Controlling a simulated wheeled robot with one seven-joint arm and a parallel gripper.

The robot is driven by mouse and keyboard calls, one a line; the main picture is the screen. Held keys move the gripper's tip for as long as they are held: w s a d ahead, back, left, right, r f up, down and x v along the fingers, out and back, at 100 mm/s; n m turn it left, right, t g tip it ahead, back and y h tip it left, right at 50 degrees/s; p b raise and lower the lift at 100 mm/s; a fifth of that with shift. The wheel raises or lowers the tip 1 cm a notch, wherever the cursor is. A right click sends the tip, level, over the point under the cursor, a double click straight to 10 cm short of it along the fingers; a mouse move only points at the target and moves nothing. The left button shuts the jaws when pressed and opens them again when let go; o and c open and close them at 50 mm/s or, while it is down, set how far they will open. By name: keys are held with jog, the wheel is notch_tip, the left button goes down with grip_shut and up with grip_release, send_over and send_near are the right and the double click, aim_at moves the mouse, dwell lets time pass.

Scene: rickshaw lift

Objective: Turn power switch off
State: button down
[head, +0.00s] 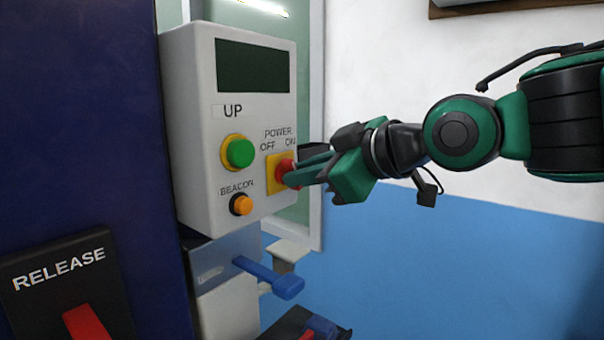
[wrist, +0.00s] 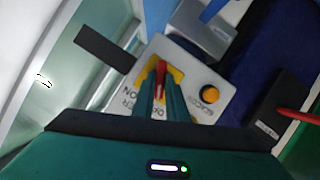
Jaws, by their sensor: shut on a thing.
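The power switch (head: 284,172) is a red knob on a yellow square plate, on the front of a white control box (head: 190,120). The labels OFF and ON stand above it. My gripper (head: 296,178) reaches in from the right and is shut on the red knob, hiding part of it. In the wrist view the red knob (wrist: 161,72) shows between the two green fingertips (wrist: 160,88), with the yellow plate around it. The exact angle of the knob is hard to tell.
A green UP button (head: 240,153) and an orange BEACON button (head: 241,205) sit close by on the box. A blue lever (head: 270,277) sticks out below. A black RELEASE panel (head: 60,275) with a red handle is at lower left.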

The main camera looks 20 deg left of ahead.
jog(key=shift+w+d+f+n+t, duration=0.2)
jog(key=shift+n+t, duration=0.4)
jog(key=shift+n, duration=0.2)
jog(key=c, duration=1.8)
grip_release()
jog(key=shift+w, duration=0.1)
jog(key=shift+o, duration=0.2)
jog(key=shift+s+a+r, duration=0.1)
jog(key=shift+s, duration=0.1)
jog(key=v, duration=1)
jog(key=shift+s+d, duration=0.2)
jog(key=shift+d, duration=0.05)
jog(key=shift+r, duration=0.1)
